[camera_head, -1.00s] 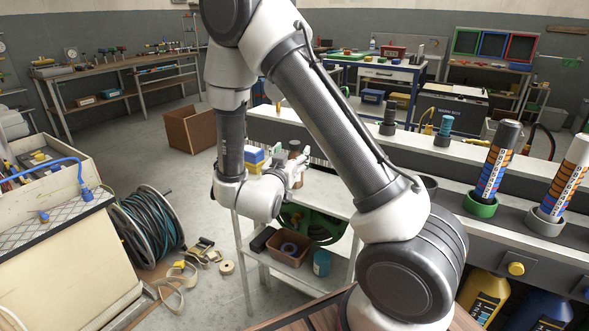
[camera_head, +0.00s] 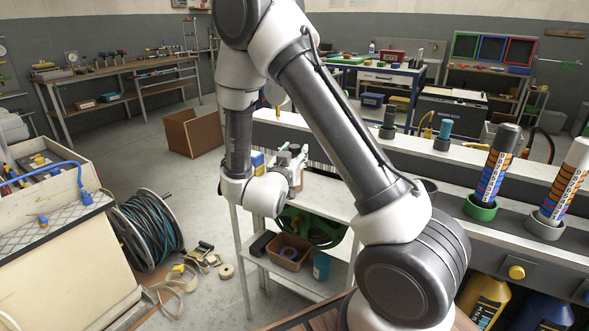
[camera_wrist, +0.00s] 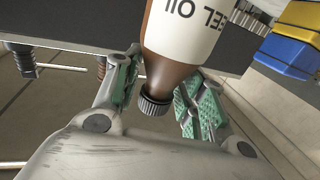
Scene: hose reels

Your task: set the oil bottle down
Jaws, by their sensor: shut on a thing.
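The oil bottle (camera_wrist: 185,40) is brown with a white label reading "EEL OIL" upside down in the wrist view. Its dark ridged cap (camera_wrist: 154,104) points toward the wrist camera. My gripper (camera_wrist: 163,92) has its green-padded fingers on both sides of the bottle's neck and is shut on it. In the head view my gripper (camera_head: 289,158) is over the white-topped shelf stand (camera_head: 333,192). A small brown part of the bottle (camera_head: 298,181) shows beside it; my arm and gripper hide much. Whether the bottle touches the top cannot be told.
A blue and yellow block (camera_head: 257,162) stands on the stand behind my wrist, and shows at right in the wrist view (camera_wrist: 288,45). The long grey bench (camera_head: 450,185) with tubes in ring holders is to the right. A cable reel (camera_head: 140,232) stands left on the floor.

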